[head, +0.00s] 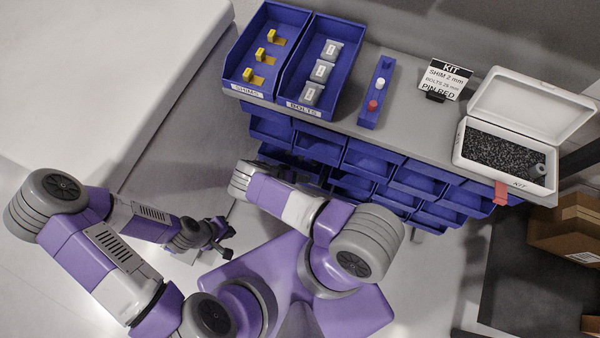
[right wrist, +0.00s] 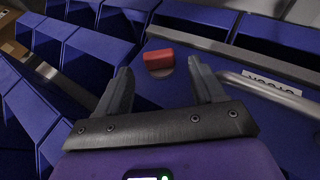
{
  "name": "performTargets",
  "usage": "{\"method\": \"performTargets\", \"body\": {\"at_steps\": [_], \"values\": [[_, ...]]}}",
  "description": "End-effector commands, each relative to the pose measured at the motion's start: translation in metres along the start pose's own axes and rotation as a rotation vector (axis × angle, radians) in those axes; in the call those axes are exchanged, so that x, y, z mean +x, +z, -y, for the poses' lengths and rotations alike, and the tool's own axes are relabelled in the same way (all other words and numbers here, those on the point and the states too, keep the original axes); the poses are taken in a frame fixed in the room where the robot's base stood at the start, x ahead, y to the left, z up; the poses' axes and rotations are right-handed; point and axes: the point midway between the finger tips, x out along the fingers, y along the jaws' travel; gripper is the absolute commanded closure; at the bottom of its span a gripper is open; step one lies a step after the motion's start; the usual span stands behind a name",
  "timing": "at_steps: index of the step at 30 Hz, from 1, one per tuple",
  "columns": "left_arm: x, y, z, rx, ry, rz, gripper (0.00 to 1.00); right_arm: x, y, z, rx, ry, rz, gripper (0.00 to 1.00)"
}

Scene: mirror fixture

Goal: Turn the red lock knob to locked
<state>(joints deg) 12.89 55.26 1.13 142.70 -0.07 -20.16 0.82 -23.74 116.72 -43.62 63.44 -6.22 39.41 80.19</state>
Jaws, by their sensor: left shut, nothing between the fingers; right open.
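The red lock knob (right wrist: 158,58) shows in the right wrist view as a short red bar on a blue panel (right wrist: 170,92). The bar lies nearly crosswise in the picture, with a grey round piece at its lower edge. My right gripper (right wrist: 159,66) is open, with one finger to each side of the knob. I see gaps on both sides and no contact. In the head view my right gripper (head: 290,168) is dark against the blue bins, and I cannot make out the knob there. My left gripper (head: 222,240) is shut and empty, low over the floor.
A grey bar handle (right wrist: 270,95) and a white label (right wrist: 272,82) lie right of the knob. The bench (head: 420,125) above the blue drawers (head: 370,160) carries shim and bolt bins, a blue holder (head: 378,90), a sign (head: 443,77) and a white kit box (head: 535,100).

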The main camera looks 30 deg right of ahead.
Motion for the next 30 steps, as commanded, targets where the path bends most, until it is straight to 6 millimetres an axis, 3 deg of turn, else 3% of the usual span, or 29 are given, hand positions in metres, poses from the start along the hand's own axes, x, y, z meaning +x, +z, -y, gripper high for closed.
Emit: {"method": "performTargets", "body": {"at_steps": [3,10,21,30], "values": [[-0.008,0.0,-0.003,0.0,0.0,0.0,1.0,-0.025,-0.002,-0.001,0.0,-0.001,-0.002,0.32],[-0.013,0.001,-0.005,0.0,0.0,0.0,1.0,-0.05,-0.001,-0.001,0.0,0.0,0.0,0.32],[-0.013,0.001,-0.005,0.0,0.0,0.0,1.0,-0.051,0.001,-0.001,0.001,0.002,0.002,0.32],[-0.011,0.0,-0.004,0.0,0.0,0.0,1.0,-0.037,0.005,0.0,0.001,0.003,0.0,0.32]]}}
